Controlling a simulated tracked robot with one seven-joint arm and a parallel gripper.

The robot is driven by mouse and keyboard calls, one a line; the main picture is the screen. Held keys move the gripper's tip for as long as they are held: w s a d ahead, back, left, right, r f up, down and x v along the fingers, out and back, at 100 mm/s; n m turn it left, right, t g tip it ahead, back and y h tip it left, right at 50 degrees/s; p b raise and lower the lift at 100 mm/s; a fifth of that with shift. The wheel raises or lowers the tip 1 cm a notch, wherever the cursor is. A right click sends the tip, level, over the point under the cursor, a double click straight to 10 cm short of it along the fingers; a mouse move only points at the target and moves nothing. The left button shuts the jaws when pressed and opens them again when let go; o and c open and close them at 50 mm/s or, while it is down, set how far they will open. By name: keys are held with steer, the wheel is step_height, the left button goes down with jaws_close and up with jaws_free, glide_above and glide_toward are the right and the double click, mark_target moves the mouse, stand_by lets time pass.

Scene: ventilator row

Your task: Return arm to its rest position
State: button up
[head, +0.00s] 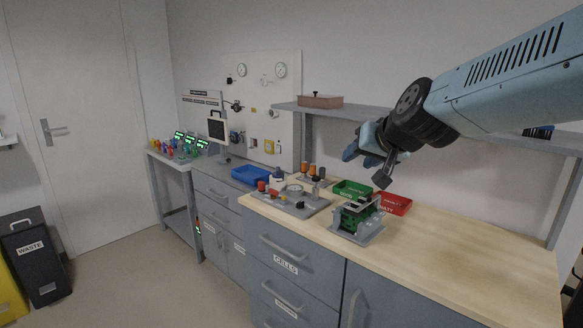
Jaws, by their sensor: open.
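My arm (500,85) is light blue with a black joint and reaches in from the upper right, raised above the wooden worktop (450,245). My gripper (366,166) is at its end, in front of the wall shelf and above the worktop, pointing downward. It is open, and nothing shows between its jaws. Below it stand a green device on a grey base (357,222), a green bin (352,189) and a red bin (396,204). My gripper appears apart from all of them.
A grey shelf (355,113) with a brown box (321,101) runs behind my arm. A grey plate with knobs (290,203) and a blue tray (251,175) lie further left. A monitor (217,129) stands beyond. The right part of the worktop is clear.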

steer(key=s+d+f+g+h, duration=0.1)
steer(key=s+d, duration=0.3)
steer(key=s, duration=0.5)
steer(key=s+d+f+g+h, duration=0.2)
steer(key=s+d+f+g, duration=0.1)
steer(key=s, duration=0.6)
steer(key=shift+s+d+f+n+g+h, duration=0.15)
steer(key=shift+d+f+n+g+h, duration=0.2)
steer(key=shift+d+f, duration=0.45)
